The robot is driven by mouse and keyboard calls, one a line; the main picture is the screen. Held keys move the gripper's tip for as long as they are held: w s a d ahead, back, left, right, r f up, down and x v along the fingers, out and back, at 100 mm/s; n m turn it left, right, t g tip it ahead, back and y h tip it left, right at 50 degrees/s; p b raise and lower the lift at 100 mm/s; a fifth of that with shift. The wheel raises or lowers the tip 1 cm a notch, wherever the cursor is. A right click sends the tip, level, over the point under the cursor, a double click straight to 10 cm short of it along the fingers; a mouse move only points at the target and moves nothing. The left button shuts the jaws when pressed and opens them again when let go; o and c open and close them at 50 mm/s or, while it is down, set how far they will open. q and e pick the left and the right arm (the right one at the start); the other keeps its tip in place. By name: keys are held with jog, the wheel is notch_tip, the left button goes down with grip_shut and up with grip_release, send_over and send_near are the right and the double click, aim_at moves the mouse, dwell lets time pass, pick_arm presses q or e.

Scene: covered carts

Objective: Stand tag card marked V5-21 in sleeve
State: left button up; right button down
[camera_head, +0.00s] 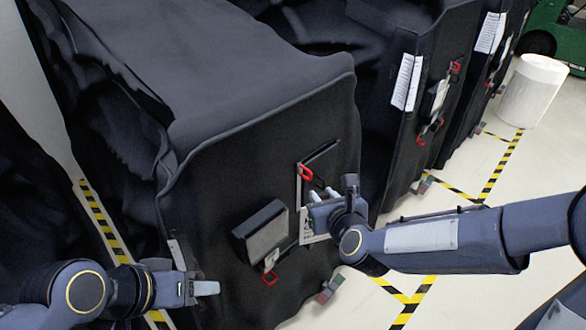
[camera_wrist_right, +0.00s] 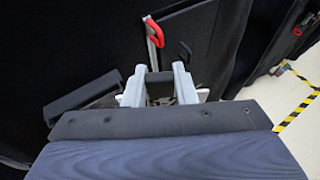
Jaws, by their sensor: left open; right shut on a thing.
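My left gripper (camera_head: 207,288) is open and empty, low at the cart's left front.
A dark box with a grey face (camera_head: 265,238) juts from the cover left of the card. A second red clip (camera_head: 269,279) hangs below it. More covered carts (camera_head: 425,90) with papers stand at right. A white roll (camera_head: 532,91) stands on the floor.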

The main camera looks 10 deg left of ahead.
pick_arm(q)
jog(key=shift+w+f, duration=0.2)
pick_arm(e)
jog(key=s+a+r+n+g+y, duration=0.2)
jog(key=s+r+n, duration=0.1)
jog(key=r, duration=0.4)
jog(key=s+a+r+n+g+y, duration=0.2)
jog(key=s+a+r+y, duration=0.1)
jog(key=s+r, duration=0.2)
jog(key=shift+s+r+n, duration=0.3)
jog(key=shift+r+n, duration=0.1)
jog(key=shift+r, duration=0.65)
jog(key=shift+a, duration=0.15)
